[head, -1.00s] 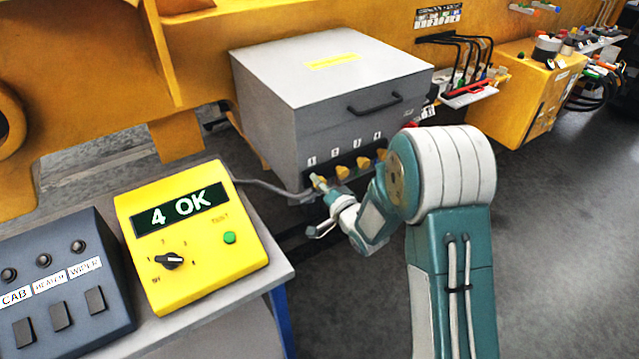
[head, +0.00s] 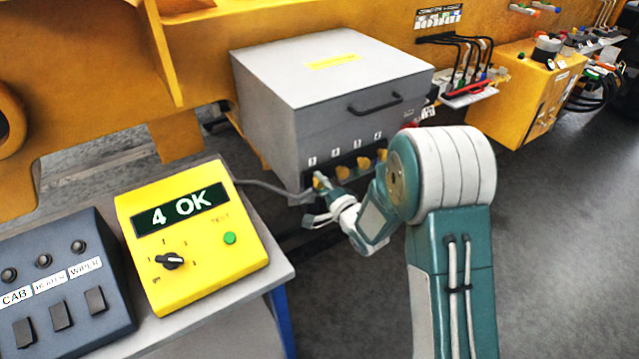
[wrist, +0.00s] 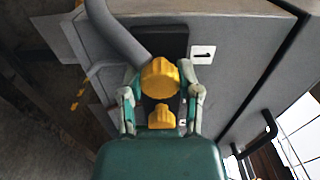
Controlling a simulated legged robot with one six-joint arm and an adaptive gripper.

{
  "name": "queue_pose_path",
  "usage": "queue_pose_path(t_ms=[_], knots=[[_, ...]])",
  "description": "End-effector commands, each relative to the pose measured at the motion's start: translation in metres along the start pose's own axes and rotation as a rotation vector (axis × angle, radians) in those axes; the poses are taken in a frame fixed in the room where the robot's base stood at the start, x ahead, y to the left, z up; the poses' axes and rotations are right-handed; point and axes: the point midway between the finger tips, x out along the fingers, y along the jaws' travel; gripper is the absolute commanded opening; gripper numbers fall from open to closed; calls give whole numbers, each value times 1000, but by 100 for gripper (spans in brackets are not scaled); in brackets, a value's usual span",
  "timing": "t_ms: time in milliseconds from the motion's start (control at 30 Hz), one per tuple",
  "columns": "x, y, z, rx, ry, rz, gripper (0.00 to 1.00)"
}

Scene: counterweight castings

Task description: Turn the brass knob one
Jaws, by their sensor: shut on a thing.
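The brass knob one (wrist: 160,77) is a ridged yellow knob beside the label 1 on the grey box's front. In the wrist view it sits between the two fingers of my gripper (wrist: 161,82), which is shut on it from both sides. In the head view my gripper (head: 322,188) reaches the left end of the knob row and mostly hides knob one. The angle of knob one is hard to tell.
The grey box (head: 270,120) has a black handle (head: 374,104) and other brass knobs (head: 363,163) to the right. A grey hose (wrist: 117,35) passes close to knob one. A yellow tester (head: 205,262) reading "4 OK" stands on a bench at left.

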Motion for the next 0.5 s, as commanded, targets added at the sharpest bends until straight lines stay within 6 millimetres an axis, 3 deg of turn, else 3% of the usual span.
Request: queue_pose_path(t_ms=[333,367,400,433,500], knots=[[-1,3,-3,5,8,9,0],[-1,3,-3,5,8,9,48],[-1,3,-3,5,7,9,66],[-1,3,-3,5,7,8,79],[-1,3,-2,4,6,7,79]])
